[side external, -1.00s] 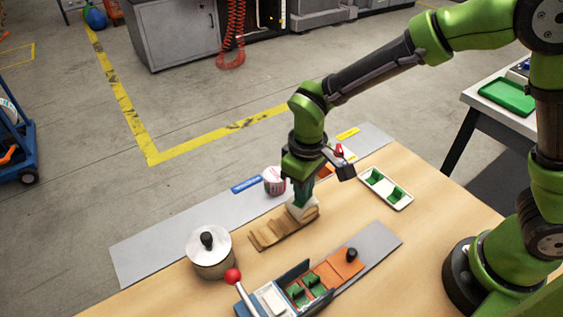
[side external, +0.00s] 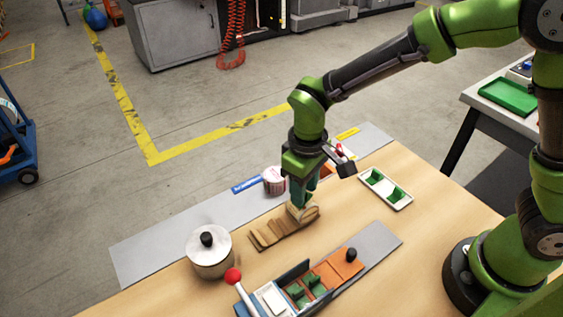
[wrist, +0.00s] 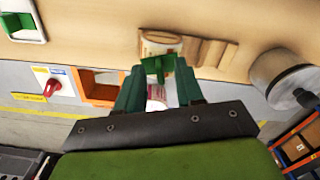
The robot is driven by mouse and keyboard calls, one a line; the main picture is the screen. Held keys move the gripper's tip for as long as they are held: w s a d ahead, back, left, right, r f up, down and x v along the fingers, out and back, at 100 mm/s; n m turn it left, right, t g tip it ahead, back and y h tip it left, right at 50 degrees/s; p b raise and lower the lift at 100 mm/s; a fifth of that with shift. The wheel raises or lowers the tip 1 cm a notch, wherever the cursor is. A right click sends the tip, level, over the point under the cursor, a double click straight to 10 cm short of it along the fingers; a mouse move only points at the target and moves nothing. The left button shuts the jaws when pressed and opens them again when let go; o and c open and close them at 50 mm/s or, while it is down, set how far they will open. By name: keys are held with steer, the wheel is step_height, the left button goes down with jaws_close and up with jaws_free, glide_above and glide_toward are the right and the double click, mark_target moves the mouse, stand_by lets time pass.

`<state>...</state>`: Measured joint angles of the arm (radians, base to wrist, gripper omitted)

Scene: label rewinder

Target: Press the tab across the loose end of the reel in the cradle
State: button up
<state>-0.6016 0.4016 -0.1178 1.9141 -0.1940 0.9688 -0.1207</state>
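The reel (side external: 311,214) sits at the right end of the wooden stepped cradle (side external: 268,235); in the wrist view the reel (wrist: 160,42) is partly behind a green tab. The green tab (wrist: 157,67) lies against the reel's side edge. My gripper (side external: 304,201) is directly above the reel, pointing down. The loose end cannot be made out clearly, and the fingers hide part of the reel in the side view.
A white tray (side external: 366,180) with green pieces is to the right. A red-and-white reel (side external: 274,181) stands on the grey strip behind. A lidded metal pot (side external: 210,262) is at left. A red-knobbed lever (side external: 233,276) and a fixture with green and orange parts (side external: 325,274) are in front.

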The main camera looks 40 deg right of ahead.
step_height(320, 180, up, 15)
steer(key=s+d+r+m+t+y, duration=0.1)
steer(key=s+d+m+t, duration=0.2)
steer(key=s+d, duration=0.2)
steer(key=s+d+r+m+t+y, duration=0.1)
steer(key=s+d+m+t, duration=0.3)
steer(key=d, duration=0.6)
steer(key=shift+s+d+r+m, duration=0.15)
steer(key=shift+s+d+m, duration=0.2)
steer(key=shift+s, duration=0.55)
stand_by(0.4)
